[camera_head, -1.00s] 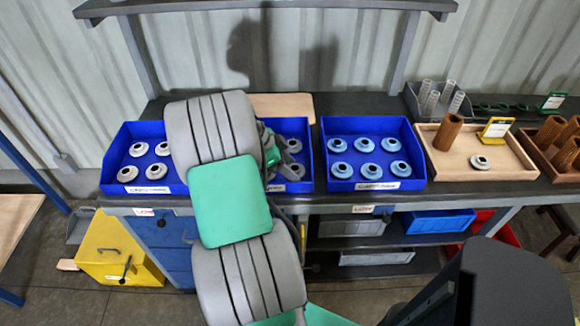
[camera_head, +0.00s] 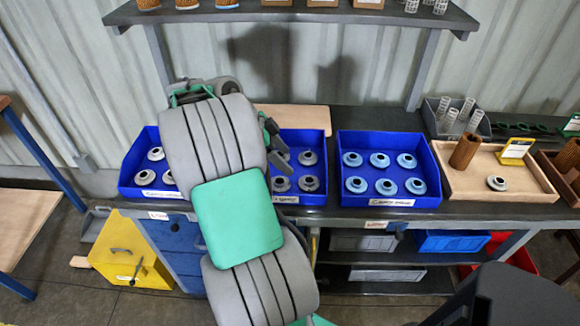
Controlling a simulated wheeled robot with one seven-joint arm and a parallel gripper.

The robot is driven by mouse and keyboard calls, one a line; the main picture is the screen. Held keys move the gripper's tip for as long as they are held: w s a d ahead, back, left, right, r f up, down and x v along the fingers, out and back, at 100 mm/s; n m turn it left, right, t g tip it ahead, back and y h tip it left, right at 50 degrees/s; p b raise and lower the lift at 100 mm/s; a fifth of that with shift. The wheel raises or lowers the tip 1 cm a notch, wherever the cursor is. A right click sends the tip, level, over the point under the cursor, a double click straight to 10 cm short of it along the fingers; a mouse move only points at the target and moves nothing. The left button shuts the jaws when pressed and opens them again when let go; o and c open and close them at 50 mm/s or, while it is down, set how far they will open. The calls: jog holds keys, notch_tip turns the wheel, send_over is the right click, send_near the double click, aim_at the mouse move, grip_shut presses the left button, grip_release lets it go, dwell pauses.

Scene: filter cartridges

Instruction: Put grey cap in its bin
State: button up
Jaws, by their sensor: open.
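The middle blue bin (camera_head: 318,145) holds several dark grey caps (camera_head: 307,183); my arm covers its left part. A pale cap (camera_head: 497,183) with a dark centre lies on the wooden tray (camera_head: 525,190) at right. My gripper (camera_head: 272,138) is open and partly hidden behind my arm, by the left part of the middle bin. I see no cap held in it, though the space between its fingers is not clear.
The left blue bin (camera_head: 128,178) holds pale caps. The right blue bin (camera_head: 432,165) holds several light blue caps (camera_head: 380,160). A brown cylinder (camera_head: 465,151) and a yellow sign (camera_head: 516,148) stand on the tray. A shelf (camera_head: 290,14) overhangs the back.

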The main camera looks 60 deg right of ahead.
jog(key=w+a+r+n+t, duration=0.1)
jog(key=w+a+n+t, duration=0.2)
jog(key=w+a+n, duration=0.45)
jog(key=w+a+r+n+t, duration=0.1)
jog(key=w+a+n+t, duration=0.25)
jog(key=a+n, duration=0.65)
jog(key=s+a+f+n+t+y, duration=0.1)
jog(key=a+n, duration=0.4)
jog(key=a, duration=0.6)
jog(key=s+a+f+n+y, duration=0.1)
jog(key=s+a+n+y, duration=0.1)
jog(key=a+n, duration=0.4)
jog(key=a+y, duration=0.1)
jog(key=a, duration=0.4)
jog(key=shift+s+t, duration=0.3)
jog(key=shift+t, duration=0.05)
